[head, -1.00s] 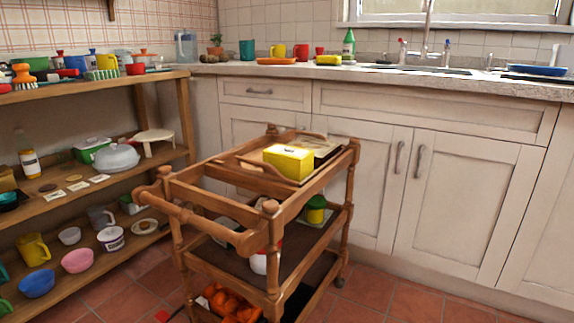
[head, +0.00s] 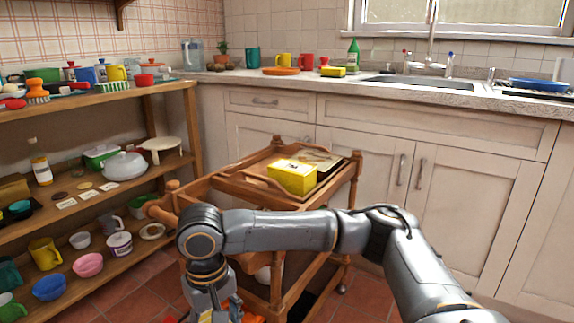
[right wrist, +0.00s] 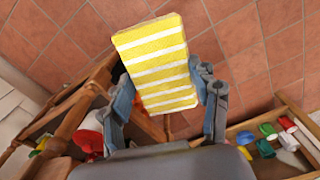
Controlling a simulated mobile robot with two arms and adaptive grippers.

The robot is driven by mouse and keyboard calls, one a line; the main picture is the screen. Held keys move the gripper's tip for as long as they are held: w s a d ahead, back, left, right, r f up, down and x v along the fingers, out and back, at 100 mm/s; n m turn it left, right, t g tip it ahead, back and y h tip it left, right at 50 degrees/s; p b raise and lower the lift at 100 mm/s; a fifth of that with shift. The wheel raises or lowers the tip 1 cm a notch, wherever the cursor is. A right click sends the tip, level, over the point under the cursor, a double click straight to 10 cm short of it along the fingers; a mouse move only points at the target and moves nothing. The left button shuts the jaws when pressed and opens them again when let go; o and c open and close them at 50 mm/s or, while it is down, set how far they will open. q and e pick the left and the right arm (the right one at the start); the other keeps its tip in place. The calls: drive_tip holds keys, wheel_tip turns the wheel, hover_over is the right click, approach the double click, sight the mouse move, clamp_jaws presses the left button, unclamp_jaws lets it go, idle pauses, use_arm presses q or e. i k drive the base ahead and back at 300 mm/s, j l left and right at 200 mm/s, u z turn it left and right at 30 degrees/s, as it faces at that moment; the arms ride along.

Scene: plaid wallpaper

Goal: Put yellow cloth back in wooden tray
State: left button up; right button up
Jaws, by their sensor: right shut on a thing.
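My right gripper (right wrist: 163,82) is shut on the yellow cloth (right wrist: 152,45), a flat yellow piece with white stripes, in the right wrist view. It holds the cloth above the red tiled floor. In the head view my right gripper (head: 214,308) is at the bottom edge, in front of the trolley and below its top; the cloth is mostly cut off there. The wooden tray (head: 268,189) lies on top of the wooden trolley, behind my right arm. A yellow box (head: 292,177) and a flat board (head: 318,159) are in it. My left gripper is not in view.
The wooden trolley (head: 352,188) stands before the cream cabinets (head: 465,185). A wooden shelf (head: 160,182) with bowls, mugs and pots is at the left. The counter (head: 420,93) holds mugs, a green bottle and the sink. Floor shows between shelf and trolley.

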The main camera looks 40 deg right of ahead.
sight(261, 173)
drive_tip(key=i+j, duration=0.2)
drive_tip(key=i, duration=0.3)
drive_tip(key=i+j, duration=0.25)
drive_tip(key=i, duration=0.2)
drive_tip(key=i+j+z, duration=0.3)
drive_tip(key=i, duration=0.35)
drive_tip(key=i+j+z, duration=0.3)
drive_tip(key=i+j, duration=0.3)
